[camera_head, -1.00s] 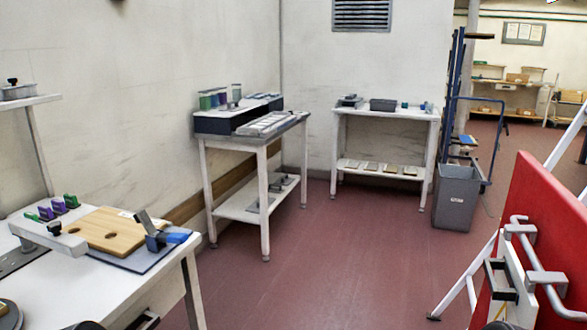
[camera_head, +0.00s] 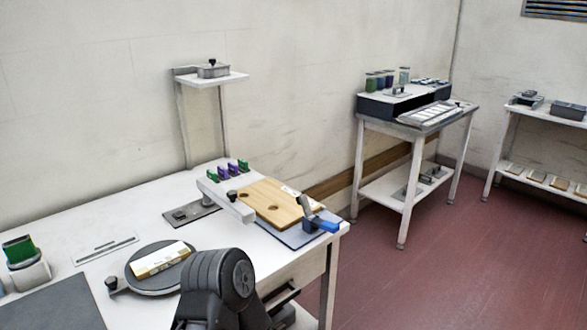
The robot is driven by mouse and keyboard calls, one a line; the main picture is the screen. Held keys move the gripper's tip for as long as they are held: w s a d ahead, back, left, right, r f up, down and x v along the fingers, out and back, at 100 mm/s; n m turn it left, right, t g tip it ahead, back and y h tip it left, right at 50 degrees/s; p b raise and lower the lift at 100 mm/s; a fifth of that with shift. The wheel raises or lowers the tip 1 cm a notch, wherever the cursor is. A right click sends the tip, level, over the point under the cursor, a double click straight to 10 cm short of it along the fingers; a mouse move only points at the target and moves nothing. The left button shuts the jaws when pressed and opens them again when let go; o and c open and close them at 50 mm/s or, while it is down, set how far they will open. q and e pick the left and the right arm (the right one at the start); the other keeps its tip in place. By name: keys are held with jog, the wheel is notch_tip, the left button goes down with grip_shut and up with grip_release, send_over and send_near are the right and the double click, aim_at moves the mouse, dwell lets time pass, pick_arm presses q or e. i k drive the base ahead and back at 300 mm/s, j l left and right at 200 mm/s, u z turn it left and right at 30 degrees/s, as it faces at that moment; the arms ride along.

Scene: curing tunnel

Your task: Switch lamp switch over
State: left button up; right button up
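No part is clearly recognisable as the lamp switch. A grey box with a black knob (camera_head: 212,68) sits on a small wall-side shelf above the near table. A dark-fronted bench unit (camera_head: 392,107) with a pale slatted strip stands on the table at the back; a small dark knob (camera_head: 458,103) shows near its right end, too small to identify. A dark rounded arm link, which looks like mine, rises at the bottom centre. Neither of my grippers is in view.
The near white table (camera_head: 150,205) carries a wooden board (camera_head: 275,204) with a blue-handled clamp (camera_head: 322,224), green and purple pieces, and a round dark turntable (camera_head: 172,283) with a pale block (camera_head: 161,259). Another white table (camera_head: 541,124) stands at right. The red floor (camera_head: 450,270) between is clear.

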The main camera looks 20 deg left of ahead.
aim_at(179, 215)
jog(key=k+u, duration=0.2)
jog(key=u, duration=1.05)
